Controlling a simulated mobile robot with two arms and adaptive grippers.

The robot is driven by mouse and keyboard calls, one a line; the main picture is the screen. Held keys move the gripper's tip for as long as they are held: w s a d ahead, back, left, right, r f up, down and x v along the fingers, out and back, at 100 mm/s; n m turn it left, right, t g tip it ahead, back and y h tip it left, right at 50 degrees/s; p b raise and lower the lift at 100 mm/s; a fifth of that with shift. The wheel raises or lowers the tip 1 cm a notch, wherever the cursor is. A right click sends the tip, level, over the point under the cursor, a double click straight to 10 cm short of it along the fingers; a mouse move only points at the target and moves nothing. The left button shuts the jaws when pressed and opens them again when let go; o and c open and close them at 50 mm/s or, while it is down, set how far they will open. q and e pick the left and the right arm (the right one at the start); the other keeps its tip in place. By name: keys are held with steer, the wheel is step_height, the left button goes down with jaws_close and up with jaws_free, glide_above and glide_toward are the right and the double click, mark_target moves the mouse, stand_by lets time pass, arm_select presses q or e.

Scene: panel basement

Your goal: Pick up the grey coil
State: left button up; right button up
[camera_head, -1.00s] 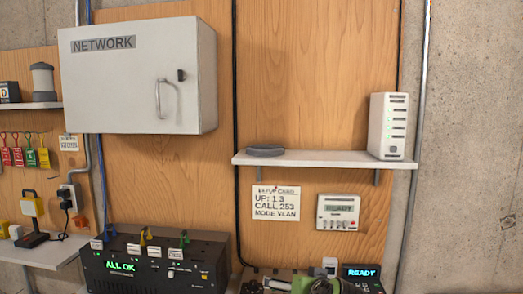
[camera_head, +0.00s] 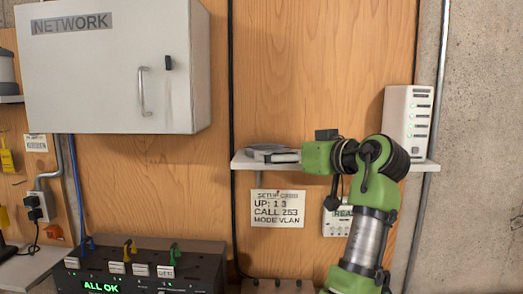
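The grey coil (camera_head: 268,147) lies at the left end of the wall shelf (camera_head: 243,161), partly hidden by my gripper. My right arm comes up from the lower right and reaches left over the shelf. My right gripper (camera_head: 272,156) is at the coil's front side, overlapping it in the picture. Its fingers are small and blend with the coil, so I cannot tell if they are open or shut on it. My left gripper is not in view.
A white router box (camera_head: 407,122) stands on the shelf's right end, behind my arm. A white NETWORK cabinet (camera_head: 110,75) hangs at the left. A setup card (camera_head: 277,208) is below the shelf. A black ALL OK panel (camera_head: 140,270) is at lower left.

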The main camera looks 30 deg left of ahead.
mark_target(277, 151)
arm_select(q)
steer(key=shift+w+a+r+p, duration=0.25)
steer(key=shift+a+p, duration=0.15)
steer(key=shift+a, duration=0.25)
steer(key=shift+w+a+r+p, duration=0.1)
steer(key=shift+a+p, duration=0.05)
steer(key=shift+p, duration=0.2)
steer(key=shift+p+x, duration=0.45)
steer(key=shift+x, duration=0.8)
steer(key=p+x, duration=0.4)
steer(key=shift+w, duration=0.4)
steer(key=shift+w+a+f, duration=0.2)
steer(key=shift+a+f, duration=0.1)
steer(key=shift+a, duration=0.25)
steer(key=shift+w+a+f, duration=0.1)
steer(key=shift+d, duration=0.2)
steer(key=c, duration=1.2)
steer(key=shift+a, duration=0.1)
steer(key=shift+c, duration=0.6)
arm_select(e)
step_height(277, 151, up, 7)
steer(key=shift+s, duration=0.2)
steer(key=shift+f, duration=0.1)
